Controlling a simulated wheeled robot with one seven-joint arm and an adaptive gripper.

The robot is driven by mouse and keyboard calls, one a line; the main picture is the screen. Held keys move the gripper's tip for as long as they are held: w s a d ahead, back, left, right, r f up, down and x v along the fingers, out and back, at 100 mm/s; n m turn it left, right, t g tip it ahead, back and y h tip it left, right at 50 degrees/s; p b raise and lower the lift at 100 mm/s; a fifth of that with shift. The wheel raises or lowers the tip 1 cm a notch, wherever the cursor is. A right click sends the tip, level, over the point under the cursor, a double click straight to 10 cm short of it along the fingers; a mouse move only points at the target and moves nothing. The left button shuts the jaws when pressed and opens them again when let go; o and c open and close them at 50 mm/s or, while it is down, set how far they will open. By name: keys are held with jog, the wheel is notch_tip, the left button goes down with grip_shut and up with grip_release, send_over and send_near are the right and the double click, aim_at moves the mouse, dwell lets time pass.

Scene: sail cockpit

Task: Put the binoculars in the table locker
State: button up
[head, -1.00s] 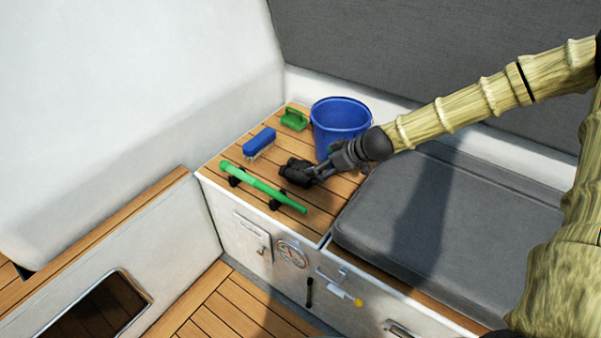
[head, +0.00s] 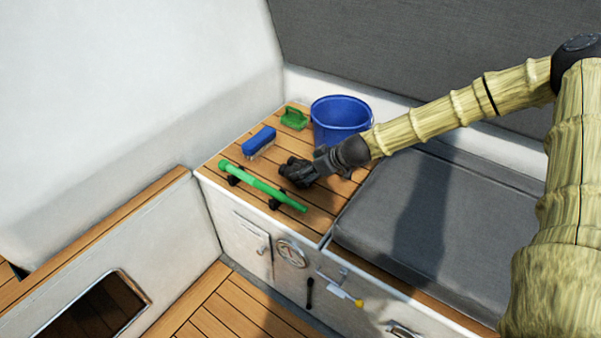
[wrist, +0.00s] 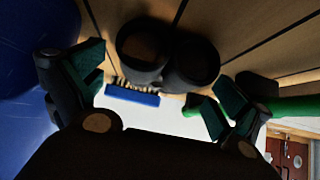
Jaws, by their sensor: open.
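The dark binoculars (head: 293,172) rest on the slatted wooden top at the middle of the head view. In the wrist view, their two round barrels (wrist: 168,52) show ahead of and between the fingers. My gripper (head: 312,170) is right at the binoculars and partly overlaps them in the head view. Its two fingers (wrist: 158,88) are spread apart in the wrist view, with nothing clamped. A white unit at lower left has a dark framed opening (head: 95,308); I cannot tell for sure whether this is the table locker.
A blue bucket (head: 340,122) stands just behind my gripper. A blue brush (head: 259,140), a green-handled scrubber (head: 294,118) and a green tube (head: 262,187) on dark clips lie around the binoculars. A grey cushion (head: 440,220) is at right. The cabinet front has a dial (head: 292,252).

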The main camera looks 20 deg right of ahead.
jog(key=shift+x, duration=1.25)
jog(key=c, duration=1.2)
jog(key=shift+c, duration=1.4)
jog(key=shift+r, duration=0.15)
